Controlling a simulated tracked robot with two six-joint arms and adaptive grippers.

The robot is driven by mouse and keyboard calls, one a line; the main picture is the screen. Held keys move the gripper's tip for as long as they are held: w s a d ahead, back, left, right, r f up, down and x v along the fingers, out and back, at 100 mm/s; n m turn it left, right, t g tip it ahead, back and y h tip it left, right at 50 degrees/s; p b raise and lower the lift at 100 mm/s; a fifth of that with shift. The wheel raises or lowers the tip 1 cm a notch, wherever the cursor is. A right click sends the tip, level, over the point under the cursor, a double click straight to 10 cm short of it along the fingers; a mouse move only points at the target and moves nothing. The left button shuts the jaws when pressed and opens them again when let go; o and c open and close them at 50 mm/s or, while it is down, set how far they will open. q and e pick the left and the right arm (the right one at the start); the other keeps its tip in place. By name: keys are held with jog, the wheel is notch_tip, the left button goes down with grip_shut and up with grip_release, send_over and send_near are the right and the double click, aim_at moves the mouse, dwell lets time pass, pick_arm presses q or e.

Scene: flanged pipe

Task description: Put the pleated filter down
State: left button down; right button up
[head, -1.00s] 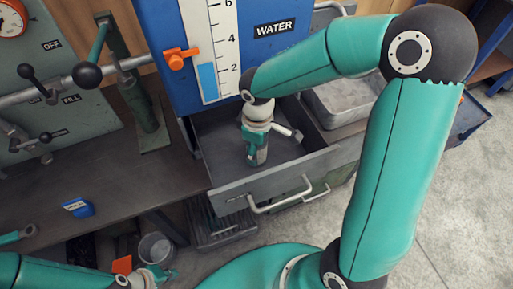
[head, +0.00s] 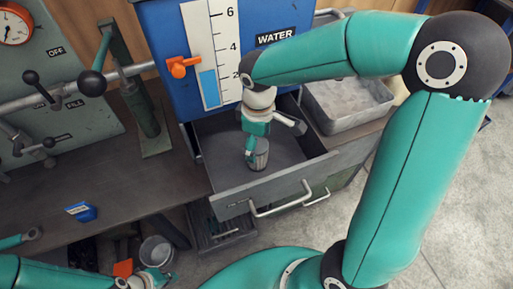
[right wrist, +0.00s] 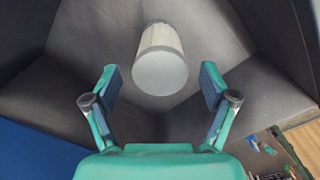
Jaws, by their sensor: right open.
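The pleated filter (head: 258,155) stands upright in the open drawer (head: 290,186) under the water tank. In the right wrist view the filter (right wrist: 160,58) shows its pale pleated side and round white end, beyond the fingertips. My right gripper (head: 254,146) is above the filter in the head view; in the right wrist view its two fingers (right wrist: 158,88) are spread wide with nothing between them. My left gripper (head: 156,280) is low at the bottom left of the head view, away from the drawer; its fingers are too small to read.
The blue water tank (head: 160,60) with its orange valve (head: 182,67) rises behind the drawer. A metal tray (head: 348,105) stands right of it. A hand pump (head: 143,110) and a blue labelled block (head: 80,212) are on the bench at left. A bucket (head: 157,250) stands below.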

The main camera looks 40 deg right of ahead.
notch_tip(320, 180, up, 6)
jog(key=shift+r+p, duration=0.25)
jog(key=shift+p, duration=0.2)
